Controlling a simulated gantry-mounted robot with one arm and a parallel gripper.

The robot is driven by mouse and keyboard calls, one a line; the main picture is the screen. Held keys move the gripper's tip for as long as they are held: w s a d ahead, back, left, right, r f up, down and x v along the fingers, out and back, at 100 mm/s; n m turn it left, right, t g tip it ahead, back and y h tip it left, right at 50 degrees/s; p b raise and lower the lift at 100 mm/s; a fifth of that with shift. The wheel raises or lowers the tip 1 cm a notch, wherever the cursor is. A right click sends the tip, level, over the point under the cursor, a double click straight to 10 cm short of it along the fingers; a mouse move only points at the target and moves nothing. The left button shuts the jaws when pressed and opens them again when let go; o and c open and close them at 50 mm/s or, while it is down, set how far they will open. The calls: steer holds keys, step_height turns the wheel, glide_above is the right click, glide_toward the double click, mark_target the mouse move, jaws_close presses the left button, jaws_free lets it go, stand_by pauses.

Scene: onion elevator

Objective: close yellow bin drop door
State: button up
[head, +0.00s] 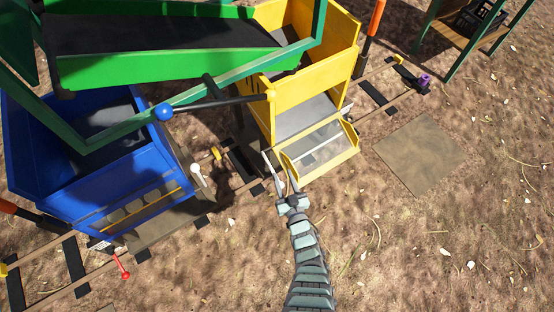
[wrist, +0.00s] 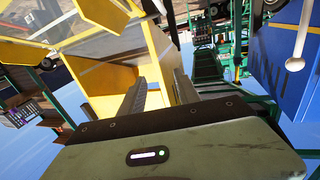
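The yellow bin (head: 290,92) stands at the upper middle of the head view. Its drop door (head: 320,148), a yellow frame with a clear panel, is folded down and outward at the front, so the bin's front opening shows. My gripper (head: 278,164) is at the left edge of this door, with its two fingers apart and nothing between them. I cannot tell whether a finger touches the door. In the wrist view the fingers of my gripper (wrist: 158,75) point toward the yellow bin (wrist: 112,77), with yellow panel parts at the upper left.
A blue bin (head: 90,160) stands to the left, with a white-knobbed lever (head: 196,170) on its side. A blue-knobbed bar (head: 164,112) and a green conveyor (head: 160,65) hang above. Rails run beneath the bins. Bare ground lies in front at the right.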

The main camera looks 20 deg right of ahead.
steer(key=w+b, duration=0.3)
steer(key=w, duration=0.5)
steer(key=shift+w+d+b, duration=0.2)
steer(key=shift+d+b, duration=0.1)
steer(key=shift+d, duration=0.1)
jaws_close()
stand_by(0.5)
steer(key=c, duration=0.8)
jaws_free()
steer(key=o, duration=0.8)
